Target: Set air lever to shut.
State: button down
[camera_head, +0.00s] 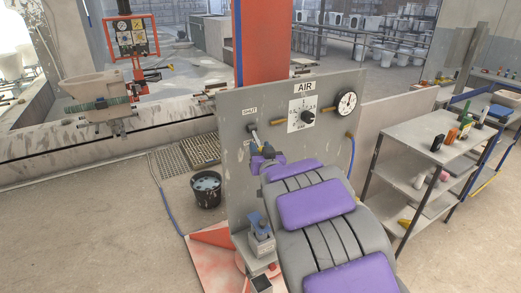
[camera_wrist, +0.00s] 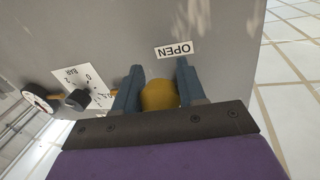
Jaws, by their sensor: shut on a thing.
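The grey panel (camera_head: 300,155) carries the air controls, with an AIR sign at its top. The air lever (camera_head: 254,134) is at the panel's left, below a small white label that seems to read SHUT (camera_head: 250,110). My gripper (camera_head: 262,150) is at the lever, in front of the panel. In the wrist view, my gripper (camera_wrist: 158,78) has one blue-grey finger on each side of the lever's yellow end (camera_wrist: 158,95) and is shut on it. A white OPEN label (camera_wrist: 174,50) shows upside down just beyond the fingertips. Most of the lever is hidden.
A dial knob (camera_head: 308,117) and a round gauge (camera_head: 347,103) sit on the panel to the lever's right. A black bucket (camera_head: 206,188) stands on the floor at left. A shelf rack (camera_head: 425,140) with small items stands at right. Open floor lies at left.

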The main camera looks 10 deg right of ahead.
dwell(0.3)
jog(key=r+g+p, duration=0.1)
jog(key=p, duration=0.2)
jog(key=s+g+p, duration=0.1)
jog(key=p, duration=0.1)
jog(key=shift+d+r+n+g+p, duration=0.15)
jog(key=shift+r+n+g+p, duration=0.15)
jog(key=shift+r+g+p, duration=0.1)
jog(key=r+g+p, duration=0.1)
jog(key=p, duration=0.2)
jog(key=r+g+h+p, duration=0.1)
jog(key=g+p, duration=0.1)
jog(key=p, duration=0.1)
jog(key=shift+s+r+n, duration=0.15)
jog(key=shift+s+n, duration=0.25)
notch_tip(320, 180, up, 2)
jog(key=g+p, duration=0.3)
jog(key=p, duration=0.2)
jog(key=shift+d+g+h, duration=0.1)
jog(key=shift+g+h, duration=0.2)
jog(key=shift+w+r+n+g+p, duration=0.1)
jog(key=shift+r+n+g+p, duration=0.2)
jog(key=shift+r+g+p, duration=0.35)
jog(key=shift+w+r+g+h+p, duration=0.1)
jog(key=shift+r+g+h+p, duration=0.15)
jog(key=shift+g+p, duration=0.45)
jog(key=shift+r+g+h+p, duration=0.1)
jog(key=shift+g+h+p, duration=0.25)
jog(key=shift+g+p, duration=0.3)
jog(key=shift+r, duration=0.1)
